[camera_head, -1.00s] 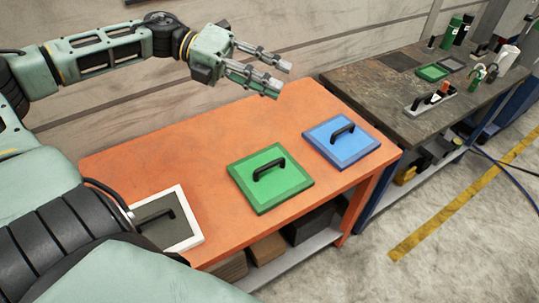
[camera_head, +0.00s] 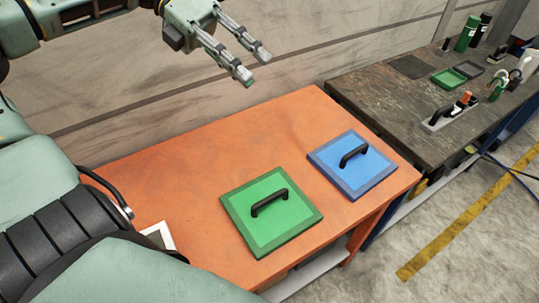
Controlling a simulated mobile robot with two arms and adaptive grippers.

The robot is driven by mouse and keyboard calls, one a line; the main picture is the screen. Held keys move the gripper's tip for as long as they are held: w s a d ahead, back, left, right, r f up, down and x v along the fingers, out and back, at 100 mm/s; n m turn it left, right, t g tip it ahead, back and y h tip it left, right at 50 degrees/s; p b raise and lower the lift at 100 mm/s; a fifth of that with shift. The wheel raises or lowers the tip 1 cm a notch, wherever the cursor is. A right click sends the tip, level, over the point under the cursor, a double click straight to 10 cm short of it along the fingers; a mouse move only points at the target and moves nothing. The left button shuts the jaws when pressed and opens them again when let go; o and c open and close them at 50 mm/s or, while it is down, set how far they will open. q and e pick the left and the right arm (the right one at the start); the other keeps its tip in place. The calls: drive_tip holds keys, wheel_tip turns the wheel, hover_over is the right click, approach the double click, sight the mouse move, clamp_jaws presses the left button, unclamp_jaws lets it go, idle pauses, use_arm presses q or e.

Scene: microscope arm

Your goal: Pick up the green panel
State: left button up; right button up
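The green panel (camera_head: 291,219) lies flat on the orange table, with a black bar handle (camera_head: 269,202) standing on its top. My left gripper (camera_head: 257,70) is open and empty, in the air behind and above the panel, its two fingers apart and pointing down to the right. It touches nothing. My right gripper is not in view.
A blue panel (camera_head: 374,169) with a black handle lies right of the green one. A white-framed panel (camera_head: 160,236) is mostly hidden by my body at the left. The orange table (camera_head: 190,165) is clear behind the panels. A dark workbench (camera_head: 372,99) with bottles stands to the right.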

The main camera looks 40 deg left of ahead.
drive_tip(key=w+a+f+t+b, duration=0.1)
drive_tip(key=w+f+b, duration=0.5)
drive_tip(key=b, duration=0.6)
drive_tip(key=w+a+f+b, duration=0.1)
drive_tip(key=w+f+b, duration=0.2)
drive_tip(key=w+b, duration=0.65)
use_arm(q)
wheel_tip(320, 180, down, 30)
drive_tip(key=b, duration=0.8)
drive_tip(key=shift+s+d+r, duration=0.1)
drive_tip(key=shift+s+d, duration=0.05)
drive_tip(key=shift+d+f, duration=0.2)
drive_tip(key=shift+f, duration=0.15)
drive_tip(key=b, duration=0.1)
hover_over(273, 191)
drive_tip(key=s+d, duration=0.1)
drive_tip(key=s, duration=0.2)
wheel_tip(273, 191, down, 3)
drive_tip(key=shift+w+r, duration=0.1)
drive_tip(key=shift+w+d+f, duration=0.1)
drive_tip(key=shift+d+f, duration=0.15)
drive_tip(key=shift+d, duration=0.15)
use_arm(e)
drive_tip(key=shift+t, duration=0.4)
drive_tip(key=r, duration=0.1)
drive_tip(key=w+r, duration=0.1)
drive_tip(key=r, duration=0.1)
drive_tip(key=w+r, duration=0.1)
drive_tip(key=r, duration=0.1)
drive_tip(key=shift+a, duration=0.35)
